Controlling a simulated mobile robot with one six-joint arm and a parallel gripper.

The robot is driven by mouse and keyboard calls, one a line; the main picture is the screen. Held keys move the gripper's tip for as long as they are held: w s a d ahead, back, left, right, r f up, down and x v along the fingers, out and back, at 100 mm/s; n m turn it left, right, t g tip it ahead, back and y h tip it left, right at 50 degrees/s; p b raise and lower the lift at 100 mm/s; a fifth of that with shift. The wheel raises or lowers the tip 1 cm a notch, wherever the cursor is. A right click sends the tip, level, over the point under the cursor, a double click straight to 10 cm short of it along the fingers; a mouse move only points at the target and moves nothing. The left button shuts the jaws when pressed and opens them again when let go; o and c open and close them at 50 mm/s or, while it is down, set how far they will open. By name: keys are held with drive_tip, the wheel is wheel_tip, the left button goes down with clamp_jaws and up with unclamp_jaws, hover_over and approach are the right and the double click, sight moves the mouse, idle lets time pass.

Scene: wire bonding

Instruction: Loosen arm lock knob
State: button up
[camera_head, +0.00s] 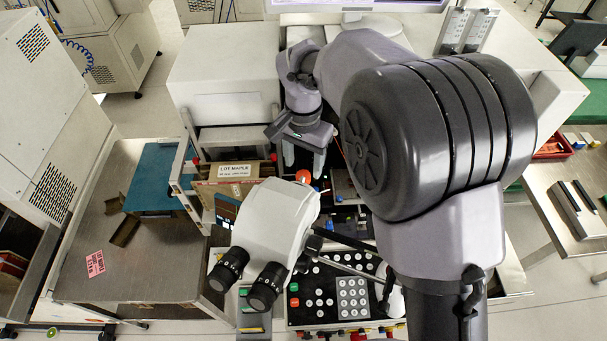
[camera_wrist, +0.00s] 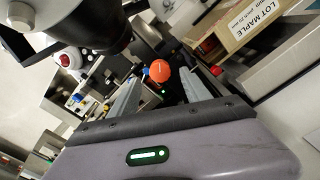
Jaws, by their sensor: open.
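An orange-red round knob (camera_head: 303,176) sits on the bonding machine behind the white microscope head; I take it to be the arm lock knob. It also shows in the wrist view (camera_wrist: 160,71), beyond and between the fingertips. My gripper (camera_head: 303,160) is open and empty, pointing down toward the machine. Its two pale fingers (camera_wrist: 165,88) stand apart on either side of the knob in the wrist view, and I see no contact. The knob's mount is partly hidden.
The white microscope (camera_head: 275,225) with black eyepieces stands in front of the knob. A cardboard box labelled LOT MAPLE (camera_head: 235,178) is close to the left. A keypad panel (camera_head: 335,295) lies at the front. Several small coloured parts are near the knob.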

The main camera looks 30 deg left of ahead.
sight(303, 175)
wheel_tip(303, 175, down, 4)
drive_tip(key=shift+r, duration=0.2)
clamp_jaws()
drive_tip(key=shift+r, duration=0.1)
